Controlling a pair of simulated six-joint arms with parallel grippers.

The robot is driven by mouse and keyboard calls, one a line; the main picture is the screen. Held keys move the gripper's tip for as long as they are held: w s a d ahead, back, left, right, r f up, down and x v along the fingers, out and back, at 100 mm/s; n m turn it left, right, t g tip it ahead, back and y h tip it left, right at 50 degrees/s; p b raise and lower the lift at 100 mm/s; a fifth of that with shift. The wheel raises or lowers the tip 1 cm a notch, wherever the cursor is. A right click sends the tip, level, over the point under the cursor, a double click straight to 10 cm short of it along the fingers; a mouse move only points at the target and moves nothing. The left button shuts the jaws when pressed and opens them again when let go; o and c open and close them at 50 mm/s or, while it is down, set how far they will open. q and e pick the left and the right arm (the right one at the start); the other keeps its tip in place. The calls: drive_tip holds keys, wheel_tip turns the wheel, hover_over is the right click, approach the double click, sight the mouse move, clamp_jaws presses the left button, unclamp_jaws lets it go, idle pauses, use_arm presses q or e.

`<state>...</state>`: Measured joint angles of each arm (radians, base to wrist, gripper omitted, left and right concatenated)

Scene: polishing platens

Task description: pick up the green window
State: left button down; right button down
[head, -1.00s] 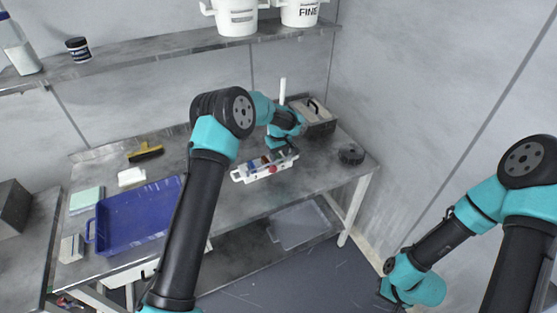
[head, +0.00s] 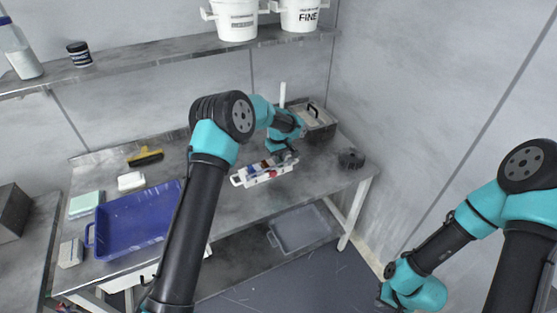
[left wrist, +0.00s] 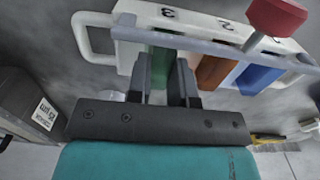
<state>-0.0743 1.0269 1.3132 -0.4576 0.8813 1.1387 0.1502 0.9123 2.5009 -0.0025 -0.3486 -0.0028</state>
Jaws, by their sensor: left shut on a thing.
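The green window (left wrist: 161,66) is a green strip in a white rack (left wrist: 128,58), under the numeral 3 in the left wrist view. My left gripper (left wrist: 163,72) is shut on it, one dark finger on each side. The window's lower part is hidden by the fingers. In the head view the rack (head: 240,180) lies on the bench, and my left gripper (head: 284,160) is over its right part. The green window cannot be made out there. My right gripper (head: 383,298) is low at the bottom edge, its fingers not clear.
Beside the green window are a brown window (left wrist: 215,70) and a blue window (left wrist: 258,78). A red knob (left wrist: 276,14) stands on the rack. A blue tray (head: 135,222) is at left on the bench, a grey box (head: 316,124) behind, and a black round object (head: 351,158) at right.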

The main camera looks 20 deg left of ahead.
use_arm(q)
wheel_tip(320, 180, up, 9)
drive_tip(key=shift+r, duration=0.2)
